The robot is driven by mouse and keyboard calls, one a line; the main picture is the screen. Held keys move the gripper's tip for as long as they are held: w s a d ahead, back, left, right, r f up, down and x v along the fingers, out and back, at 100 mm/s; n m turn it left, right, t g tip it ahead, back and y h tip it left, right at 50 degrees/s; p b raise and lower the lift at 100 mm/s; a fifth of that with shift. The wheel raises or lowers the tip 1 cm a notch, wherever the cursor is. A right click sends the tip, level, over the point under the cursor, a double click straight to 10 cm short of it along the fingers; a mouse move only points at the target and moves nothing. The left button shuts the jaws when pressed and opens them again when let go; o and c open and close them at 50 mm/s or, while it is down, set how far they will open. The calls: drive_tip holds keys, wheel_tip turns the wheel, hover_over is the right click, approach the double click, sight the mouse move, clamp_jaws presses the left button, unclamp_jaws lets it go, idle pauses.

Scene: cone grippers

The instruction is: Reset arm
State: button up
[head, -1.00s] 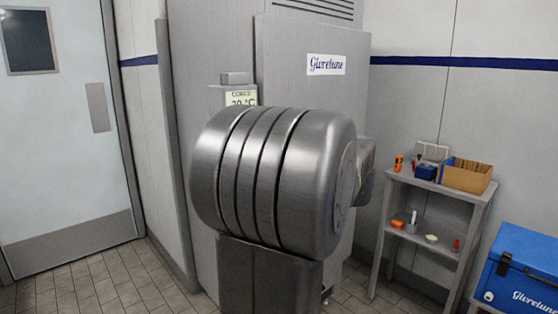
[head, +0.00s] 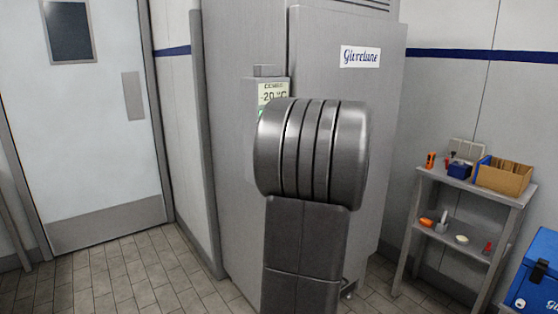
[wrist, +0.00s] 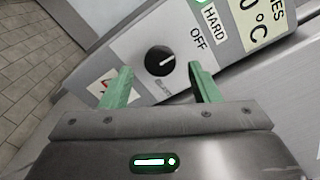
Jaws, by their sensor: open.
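My gripper (wrist: 160,73) shows in the wrist view with its two green fingers apart and nothing held between them. A black round knob (wrist: 160,60) on a grey control panel (wrist: 125,48) appears beyond and between the fingertips. The knob's white mark points up and right, toward the printed words OFF and HARD. I cannot tell the exact gap between fingers and knob. In the head view my own arm stands upright in front of the freezer cabinet (head: 335,55) and hides my gripper and the knob. A display (head: 273,92) there reads about -20 °C.
A grey shelf (head: 470,183) with small tools and a cardboard box (head: 503,178) stands at the right. A blue chest (head: 540,268) is at the lower right. A closed door (head: 95,120) is at the left, with clear tiled floor (head: 130,275) before it.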

drive_tip(key=shift+x, duration=0.95)
drive_tip(key=shift+s+d, duration=0.1)
drive_tip(key=v, duration=1.4)
drive_tip(key=p+x, duration=0.1)
drive_tip(key=x, duration=1.4)
drive_tip(key=s+d+m+p, duration=0.4)
drive_tip(key=m+p, duration=0.8)
drive_tip(key=p, duration=0.6)
drive_tip(key=shift+s+d, duration=0.2)
drive_tip(key=shift+s, duration=0.95)
drive_tip(key=shift+a+f, duration=0.1)
